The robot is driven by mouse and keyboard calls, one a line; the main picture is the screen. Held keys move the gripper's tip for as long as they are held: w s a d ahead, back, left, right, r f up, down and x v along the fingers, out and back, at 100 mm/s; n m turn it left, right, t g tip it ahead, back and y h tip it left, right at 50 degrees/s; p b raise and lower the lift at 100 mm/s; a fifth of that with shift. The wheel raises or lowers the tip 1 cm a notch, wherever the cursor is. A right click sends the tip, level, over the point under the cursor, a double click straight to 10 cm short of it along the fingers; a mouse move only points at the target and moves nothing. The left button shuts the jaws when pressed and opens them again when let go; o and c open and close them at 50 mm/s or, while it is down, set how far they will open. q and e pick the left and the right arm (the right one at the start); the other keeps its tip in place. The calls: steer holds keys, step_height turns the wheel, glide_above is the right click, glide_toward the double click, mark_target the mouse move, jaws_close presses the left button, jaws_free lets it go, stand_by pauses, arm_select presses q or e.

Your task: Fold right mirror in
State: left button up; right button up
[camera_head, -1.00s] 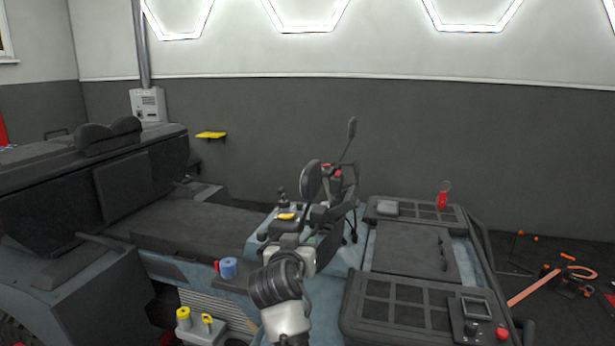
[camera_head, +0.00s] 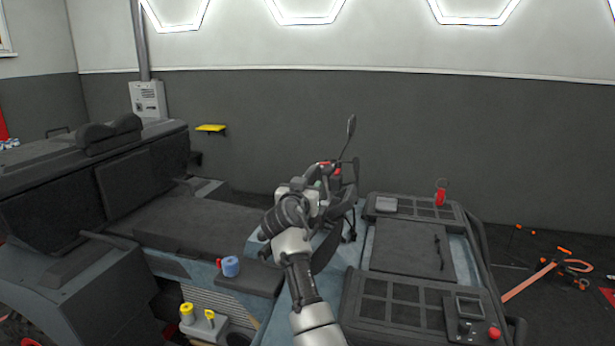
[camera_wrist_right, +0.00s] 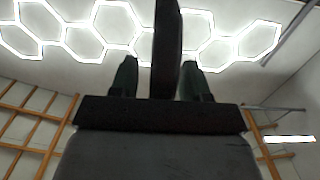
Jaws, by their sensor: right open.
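The right mirror is the near one on the quad bike's handlebar. In the head view it is largely hidden by my right gripper (camera_head: 314,182). In the right wrist view a dark slab, seen edge-on and apparently the right mirror (camera_wrist_right: 167,45), stands upright between my two green-grey fingers. The fingers are open, one on each side, with a visible gap on both sides. The far mirror (camera_head: 351,128) stands up on its thin stalk behind the gripper. My left gripper is out of view.
The front rack (camera_head: 400,303) with a small boxed device (camera_head: 470,306) lies to the right of my arm. The seat (camera_head: 190,226) is to the left, with a blue roll (camera_head: 230,267) near its edge. A grey wall stands behind.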

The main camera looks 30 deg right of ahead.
steer(key=shift+w+d, duration=0.25)
steer(key=shift+d, duration=0.05)
steer(key=shift+c, duration=0.2)
